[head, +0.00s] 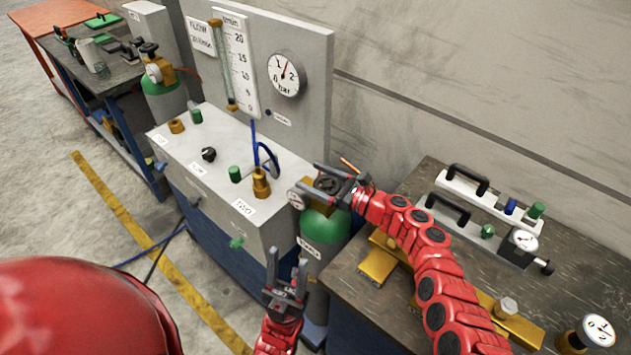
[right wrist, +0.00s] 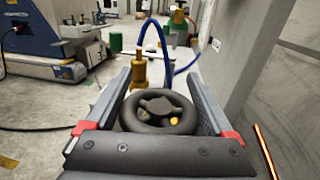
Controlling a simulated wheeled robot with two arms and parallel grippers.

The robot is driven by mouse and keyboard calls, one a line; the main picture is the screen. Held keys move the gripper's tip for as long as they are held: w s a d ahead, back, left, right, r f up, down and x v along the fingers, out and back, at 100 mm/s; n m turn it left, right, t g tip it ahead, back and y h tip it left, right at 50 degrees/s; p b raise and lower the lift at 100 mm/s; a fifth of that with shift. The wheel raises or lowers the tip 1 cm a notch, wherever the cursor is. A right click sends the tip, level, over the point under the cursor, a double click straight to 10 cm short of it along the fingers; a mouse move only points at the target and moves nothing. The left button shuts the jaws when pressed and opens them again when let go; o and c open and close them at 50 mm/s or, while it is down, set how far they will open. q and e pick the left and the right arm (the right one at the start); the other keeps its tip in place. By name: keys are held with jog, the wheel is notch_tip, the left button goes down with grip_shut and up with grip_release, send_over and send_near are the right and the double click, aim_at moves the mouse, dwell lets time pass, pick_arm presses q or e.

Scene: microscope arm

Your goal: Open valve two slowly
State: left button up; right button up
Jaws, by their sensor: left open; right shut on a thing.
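A black handwheel valve (right wrist: 160,110) fills the space between the fingers of my right gripper (right wrist: 163,92) in the right wrist view. In the head view my right gripper (head: 320,179) is shut on this wheel, on top of a green cylinder (head: 325,228) to the right of the grey cabinet (head: 205,190). The fingers hide part of the wheel. My left gripper (head: 287,262) is open and empty, in front of the cabinet's right end. I cannot surely read which valve is labelled two.
A flow tube (head: 230,75) hangs on the panel. A blue hose (head: 265,158) loops above a brass fitting (head: 261,184) near the right gripper. A dark bench (head: 345,290) with gauges and brackets stands right.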

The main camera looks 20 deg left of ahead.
jog(key=shift+f, duration=0.15)
jog(key=o, duration=1.1)
jog(key=shift+d+p, duration=0.3)
jog(key=shift+d, duration=0.3)
jog(key=p+v, duration=0.1)
jog(key=v, duration=1.5)
jog(key=shift+s+d, duration=0.1)
jog(key=shift+d, duration=0.05)
jog(key=shift+s, duration=0.1)
